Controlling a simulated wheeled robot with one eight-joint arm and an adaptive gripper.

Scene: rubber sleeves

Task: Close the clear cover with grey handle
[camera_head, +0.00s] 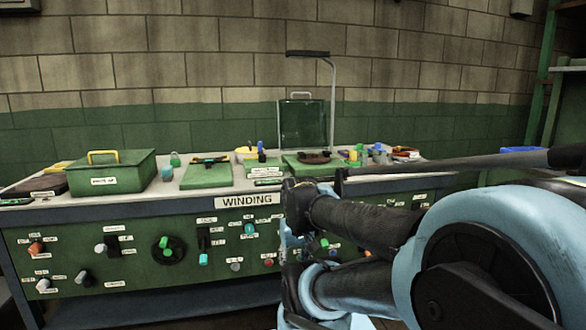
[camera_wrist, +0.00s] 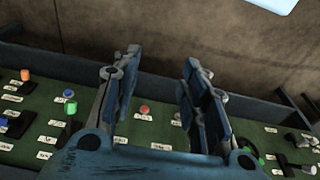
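The clear cover (camera_head: 303,125) stands upright and open at the back of the workbench in the head view. Its grey handle (camera_head: 300,94) is on its top edge. A green base (camera_head: 310,168) with a dark item on it sits in front of and below the cover. My gripper shows clearly in the wrist view (camera_wrist: 160,75), with its two fingers spread apart and nothing between them. In the head view my arm reaches to the front of the bench, below and in front of the cover. The cover is not in the wrist view.
A green box with a yellow handle (camera_head: 110,172) sits at the left of the bench. A tall bent post (camera_head: 332,105) stands right beside the cover. The green front panel (camera_head: 130,240) carries many knobs and labels. Small tools and bottles lie right of the cover.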

